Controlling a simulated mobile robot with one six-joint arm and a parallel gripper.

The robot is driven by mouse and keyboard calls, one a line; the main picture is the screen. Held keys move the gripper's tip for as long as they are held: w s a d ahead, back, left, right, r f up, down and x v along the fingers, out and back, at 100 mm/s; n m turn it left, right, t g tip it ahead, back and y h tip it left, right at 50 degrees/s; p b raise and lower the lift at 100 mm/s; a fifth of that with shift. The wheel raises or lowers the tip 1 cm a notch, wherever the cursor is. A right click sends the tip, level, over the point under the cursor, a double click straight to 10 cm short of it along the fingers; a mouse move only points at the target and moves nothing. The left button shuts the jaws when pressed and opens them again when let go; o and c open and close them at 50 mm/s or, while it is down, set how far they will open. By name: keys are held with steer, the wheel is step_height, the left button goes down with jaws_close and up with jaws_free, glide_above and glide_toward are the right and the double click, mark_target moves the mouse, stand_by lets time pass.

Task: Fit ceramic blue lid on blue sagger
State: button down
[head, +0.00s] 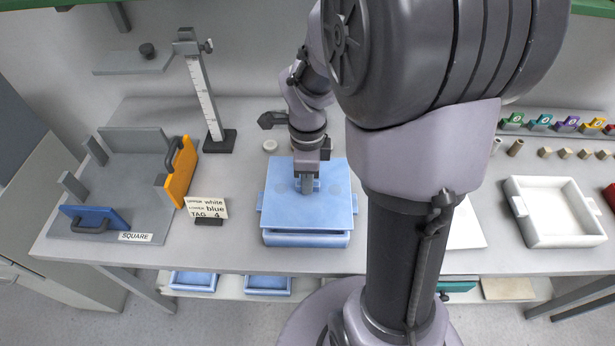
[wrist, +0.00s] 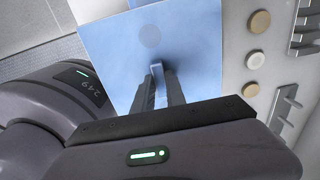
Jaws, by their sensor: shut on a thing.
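The blue lid (head: 325,213) is a flat square plate with a small raised handle at its middle. My gripper (head: 308,184) is shut on that handle from above. In the wrist view the gripper (wrist: 157,88) has its dark fingers around the handle, and the lid (wrist: 120,45) spreads out beyond them. The blue sagger (head: 305,239) is directly under the lid on the table, and only its front wall shows. The lid looks roughly lined up with the sagger. I cannot tell whether it rests on the rim or hangs just above it.
A white sagger (head: 553,212) sits at the right. A fixture with blue (head: 92,217) and orange (head: 179,172) handled plates is at far left. A height gauge (head: 205,95) stands behind.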

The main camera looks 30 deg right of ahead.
steer(key=shift+w, duration=0.1)
stand_by(0.3)
steer(key=shift+f+b, duration=1.35)
steer(key=shift+f+b, duration=0.7)
steer(key=shift+f, duration=0.05)
steer(key=c, duration=1.3)
jaws_free()
step_height(320, 180, up, 18)
steer(key=p, duration=0.7)
steer(key=shift+f, duration=0.25)
